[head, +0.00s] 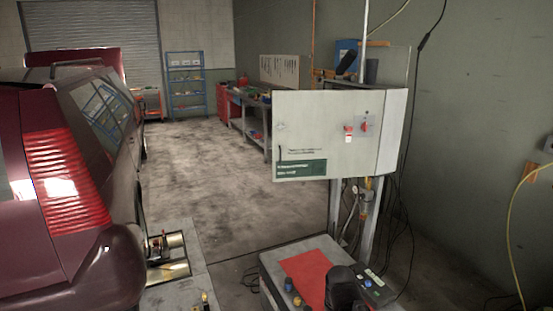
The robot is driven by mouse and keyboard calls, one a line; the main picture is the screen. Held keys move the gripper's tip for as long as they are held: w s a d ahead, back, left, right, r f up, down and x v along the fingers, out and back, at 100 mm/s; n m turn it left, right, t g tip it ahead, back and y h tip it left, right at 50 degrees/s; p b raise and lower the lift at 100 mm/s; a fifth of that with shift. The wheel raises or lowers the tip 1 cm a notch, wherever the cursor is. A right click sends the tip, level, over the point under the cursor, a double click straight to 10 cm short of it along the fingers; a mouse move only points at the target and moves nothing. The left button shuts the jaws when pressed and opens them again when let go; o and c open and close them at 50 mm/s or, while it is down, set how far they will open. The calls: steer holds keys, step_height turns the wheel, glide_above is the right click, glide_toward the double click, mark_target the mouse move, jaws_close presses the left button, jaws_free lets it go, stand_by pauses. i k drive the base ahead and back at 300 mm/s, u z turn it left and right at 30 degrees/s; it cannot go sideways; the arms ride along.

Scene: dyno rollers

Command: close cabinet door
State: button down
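A light grey cabinet (393,135) stands on metal legs right of the middle in the head view. Its broad pale front panel, which looks like the door (325,118), faces me and reaches left past the legs. The door carries a red switch (365,125), a small red and white tag (348,134) and a dark green label (301,169). The cabinet's inside is hidden, and I cannot tell how far the door stands open. My gripper is not in view.
A grey unit (270,262) with a red sheet, buttons and a black object (346,288) is low in front. A dark red car (60,235) stands at left. Workbenches (262,118) and a blue shelf (186,80) are behind. Cables hang at right. The middle floor is clear.

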mark_target(312, 145)
steer(key=u, duration=0.15)
steer(key=i, duration=1)
